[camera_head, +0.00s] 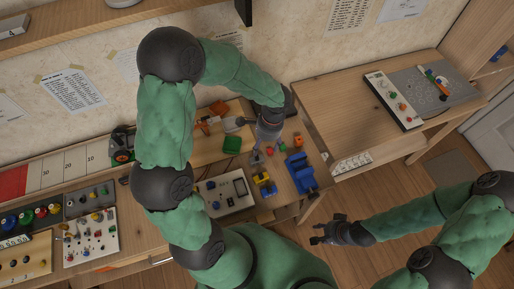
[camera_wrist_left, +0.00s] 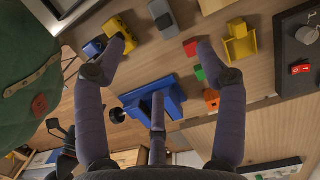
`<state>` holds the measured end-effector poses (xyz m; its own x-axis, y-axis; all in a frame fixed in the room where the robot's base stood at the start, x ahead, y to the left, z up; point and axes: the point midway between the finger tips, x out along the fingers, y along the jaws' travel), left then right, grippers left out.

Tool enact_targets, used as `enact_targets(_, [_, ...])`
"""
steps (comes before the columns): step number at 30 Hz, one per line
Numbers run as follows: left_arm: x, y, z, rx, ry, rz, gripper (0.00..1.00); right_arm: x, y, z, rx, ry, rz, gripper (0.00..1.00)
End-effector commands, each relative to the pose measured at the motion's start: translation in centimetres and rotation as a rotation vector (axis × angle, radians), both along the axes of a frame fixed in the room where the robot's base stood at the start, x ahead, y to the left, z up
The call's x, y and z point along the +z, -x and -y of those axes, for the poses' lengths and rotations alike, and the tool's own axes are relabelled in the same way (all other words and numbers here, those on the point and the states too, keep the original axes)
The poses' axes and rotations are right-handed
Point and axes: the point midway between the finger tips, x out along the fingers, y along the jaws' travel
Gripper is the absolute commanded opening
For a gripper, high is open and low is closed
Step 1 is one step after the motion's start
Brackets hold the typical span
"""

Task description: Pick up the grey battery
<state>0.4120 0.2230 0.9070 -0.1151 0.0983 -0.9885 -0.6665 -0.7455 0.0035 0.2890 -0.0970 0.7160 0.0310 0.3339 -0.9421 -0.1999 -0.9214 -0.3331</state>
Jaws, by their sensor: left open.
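A small dark grey block, which looks like the grey battery (camera_wrist_left: 162,14), lies on the wooden bench at the top edge of the left wrist view. My left gripper (camera_head: 264,148) is open and empty above the bench; its spread fingers also show in the left wrist view (camera_wrist_left: 157,80). The grey block is beyond the fingertips and apart from them. In the head view I cannot separate it clearly from my fingers. My right gripper (camera_head: 326,230) hangs over the floor with spread fingers, empty and away from the bench.
Near the grey block are a red cube (camera_wrist_left: 191,47), a green cube (camera_wrist_left: 199,72), an orange piece (camera_wrist_left: 211,100), a yellow toy (camera_wrist_left: 117,30), a yellow holder (camera_wrist_left: 239,46) and a blue vise-like object (camera_head: 300,173). A white panel (camera_head: 226,193) lies left of them.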

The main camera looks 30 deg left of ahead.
Motion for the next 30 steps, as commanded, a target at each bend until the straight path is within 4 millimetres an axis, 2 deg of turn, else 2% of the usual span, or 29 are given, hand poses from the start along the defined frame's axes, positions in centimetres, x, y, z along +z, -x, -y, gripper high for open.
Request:
enact_targets(5, [-1.2,0.2,-0.1,0.000,0.001,-0.002,0.71,-0.4,0.1,0.0,0.000,0.000,-0.001,0.40])
enact_targets(13, [-5.0,0.7,-0.5,0.000,0.000,-0.003,0.71,-1.6,0.1,0.0,-0.001,0.000,-0.001,0.40])
enact_targets(20, [-6.3,0.9,-0.8,0.000,0.000,-0.001,0.71,-2.0,0.0,0.0,0.000,0.000,-0.001,0.40])
enact_targets(30, [-10.5,1.6,-1.7,0.001,0.001,-0.002,0.71,-3.8,0.1,0.0,0.000,0.000,-0.001,0.40])
